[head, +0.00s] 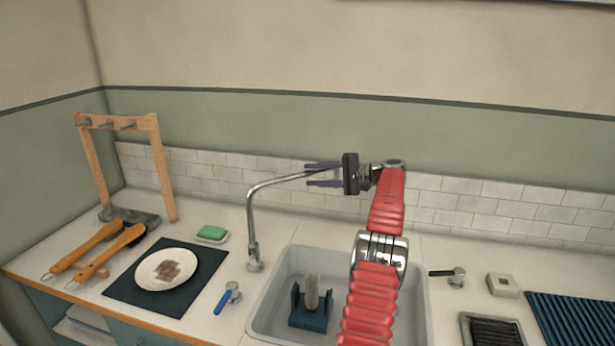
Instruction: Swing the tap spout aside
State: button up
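The tap spout (279,183) is a thin chrome tube. It rises from its base (255,262) on the counter at the sink's left rear, then bends and reaches right, slightly upward in the picture. My gripper (308,175) is at the end of my red arm, pointing left, with two dark fingers spread apart. The free end of the spout shows between the fingers in this view. I cannot tell whether they touch it or whether it lies at the same depth. The spout's tip is partly hidden near the gripper.
The sink (268,318) holds a blue holder (308,318) with a grey upright piece. A blue-handled lever (228,297) and a dark-handled lever (455,276) flank it. Left are green soap (212,233), a plate (150,277), wooden-handled brushes (88,250) and a wooden rack (163,175).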

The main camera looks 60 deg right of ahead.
jog(key=v, duration=0.4)
jog(key=shift+f, duration=0.1)
jog(key=shift+c, duration=0.2)
jog(key=shift+s+r, duration=0.1)
jog(key=shift+r, duration=0.15)
jog(key=shift+c, duration=0.9)
jog(key=a+r, duration=0.1)
jog(key=r, duration=0.6)
jog(key=s+a+r, duration=0.1)
jog(key=r, duration=0.3)
jog(key=shift+a+r, duration=0.25)
jog(key=shift+a, duration=0.05)
grip_shut()
jog(key=s+a+r+m+t+h, duration=0.2)
jog(key=a+r+m+h, duration=0.4)
jog(key=m, duration=0.4)
jog(key=s+a+f+m+g+h, duration=0.1)
jog(key=s+f+m+h, duration=0.2)
jog(key=f+m, duration=0.4)
jog(key=s+a+f+m+g+h, duration=0.1)
jog(key=s+f+m+g+h, duration=0.1)
jog(key=f+m, duration=0.6)
jog(key=shift+s+m+g+h, duration=0.3)
jog(key=shift+s+h, duration=0.25)
jog(key=shift+h, duration=0.15)
